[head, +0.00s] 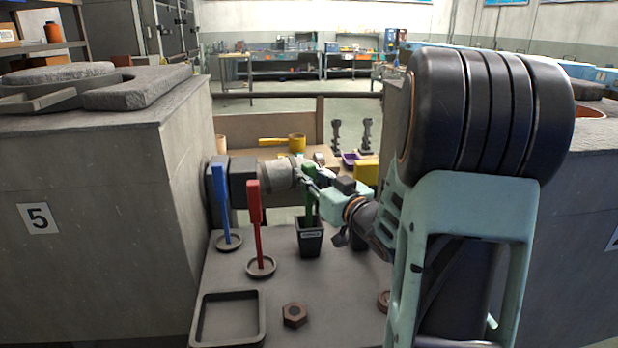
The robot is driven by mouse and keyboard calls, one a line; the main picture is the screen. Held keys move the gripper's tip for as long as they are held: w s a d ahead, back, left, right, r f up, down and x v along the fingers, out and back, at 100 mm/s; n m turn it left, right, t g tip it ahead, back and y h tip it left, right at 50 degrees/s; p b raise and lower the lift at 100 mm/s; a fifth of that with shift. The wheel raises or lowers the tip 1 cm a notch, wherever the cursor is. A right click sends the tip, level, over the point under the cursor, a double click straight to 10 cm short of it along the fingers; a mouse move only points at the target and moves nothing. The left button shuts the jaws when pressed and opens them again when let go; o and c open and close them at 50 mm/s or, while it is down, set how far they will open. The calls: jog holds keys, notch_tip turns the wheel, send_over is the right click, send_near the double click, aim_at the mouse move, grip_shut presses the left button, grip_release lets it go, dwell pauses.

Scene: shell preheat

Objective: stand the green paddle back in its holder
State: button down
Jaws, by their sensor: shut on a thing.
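The green paddle (309,203) is upright, with its lower end at the mouth of a black, labelled cup-like holder (310,242) on the grey table. I cannot tell how deep the paddle sits or whether it touches the holder. My gripper (311,186) reaches in from the right, above the holder, and is shut on the green paddle. The gripper and wrist partly hide the paddle's upper part.
A blue paddle (221,200) and a red paddle (257,232) stand on round bases to the left. An empty square tray (262,318) and a brown hex nut (294,315) lie in front. Large grey blocks (95,200) flank the table.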

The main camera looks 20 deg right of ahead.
jog(key=c, duration=1.7)
grip_release()
jog(key=shift+c, duration=0.2)
jog(key=s+d, duration=0.1)
jog(key=s, duration=1.1)
jog(key=shift+d+p, duration=0.2)
jog(key=shift+p, duration=0.1)
